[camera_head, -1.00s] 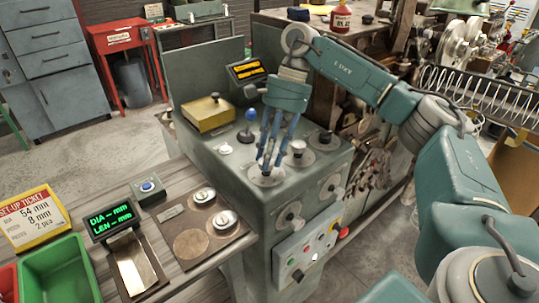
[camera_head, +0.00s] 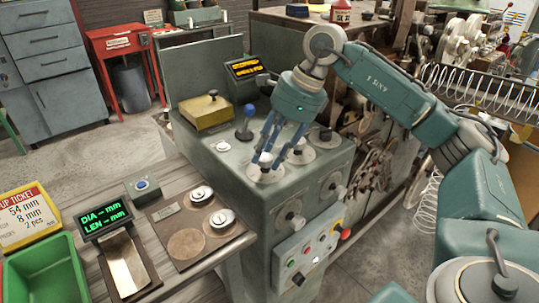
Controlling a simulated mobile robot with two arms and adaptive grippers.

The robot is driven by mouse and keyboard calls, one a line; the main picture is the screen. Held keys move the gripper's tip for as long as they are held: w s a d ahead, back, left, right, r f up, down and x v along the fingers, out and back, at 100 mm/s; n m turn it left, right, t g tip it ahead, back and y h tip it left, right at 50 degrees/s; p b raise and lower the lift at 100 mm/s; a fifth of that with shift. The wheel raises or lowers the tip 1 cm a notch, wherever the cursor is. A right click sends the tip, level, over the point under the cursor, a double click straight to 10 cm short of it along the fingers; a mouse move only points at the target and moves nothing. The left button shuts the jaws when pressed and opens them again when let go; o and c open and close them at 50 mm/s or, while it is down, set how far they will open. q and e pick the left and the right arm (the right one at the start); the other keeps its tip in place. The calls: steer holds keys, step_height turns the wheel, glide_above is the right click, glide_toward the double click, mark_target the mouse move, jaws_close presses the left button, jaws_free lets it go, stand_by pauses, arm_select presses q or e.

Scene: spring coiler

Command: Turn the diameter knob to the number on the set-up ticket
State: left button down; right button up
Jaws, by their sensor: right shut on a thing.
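The set-up ticket (camera_head: 29,217), a yellow-framed card at the left edge and partly cut off, reads 54 mm, 8 mm and 2 pcs. The grey-green coiler console (camera_head: 230,168) has several round dials with knobs on its top and front. My right gripper (camera_head: 268,154) points down at the front-left top dial, its blue fingers shut on the pale knob (camera_head: 265,160) there. Its dial plate (camera_head: 265,175) shows below the fingers, but its numbers and label are too small to read. My left gripper is not in view.
Neighbouring knobs stand close to the right of my fingers, including a black-topped one (camera_head: 325,136). A blue-topped lever (camera_head: 246,122), a yellow box (camera_head: 207,113) and an amber display (camera_head: 247,67) are behind.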

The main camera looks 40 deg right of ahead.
steer(key=m, duration=0.2)
steer(key=m+t+h, duration=0.1)
steer(key=m, duration=0.1)
steer(key=shift+a+r+m, duration=0.1)
steer(key=shift+r+m, duration=0.1)
steer(key=shift+m, duration=0.1)
steer(key=m+t+h, duration=0.1)
steer(key=m+h, duration=0.1)
steer(key=m, duration=0.2)
steer(key=shift+a+m, duration=0.15)
steer(key=shift+m, duration=0.25)
steer(key=o, duration=1.1)
steer(key=shift+f, duration=0.1)
steer(key=shift+b, duration=0.3)
steer(key=v, duration=1.2)
